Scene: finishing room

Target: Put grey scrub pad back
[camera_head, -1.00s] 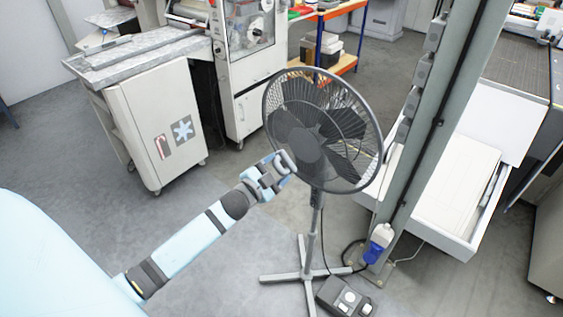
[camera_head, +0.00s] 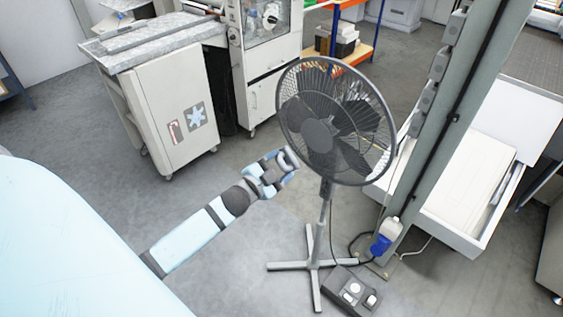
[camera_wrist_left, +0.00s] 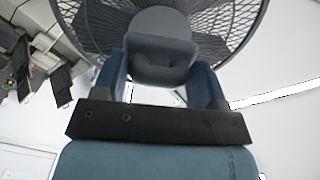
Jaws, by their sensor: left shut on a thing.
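My left gripper (camera_head: 284,166) is shut on the grey scrub pad (camera_head: 290,157), held in the air at the end of my outstretched left arm. In the left wrist view the grey pad (camera_wrist_left: 160,48) sits between the two blue fingers of the left gripper (camera_wrist_left: 166,70), with a rounded, handle-like part toward the palm. The pad's far face is hidden from the wrist. My right gripper is in neither view.
A black standing fan (camera_head: 336,120) is just right of the gripper in the picture, its cage close behind the pad. A grey post (camera_head: 440,130) and an open white drawer (camera_head: 465,195) are farther right. A white cabinet (camera_head: 170,115) stands left.

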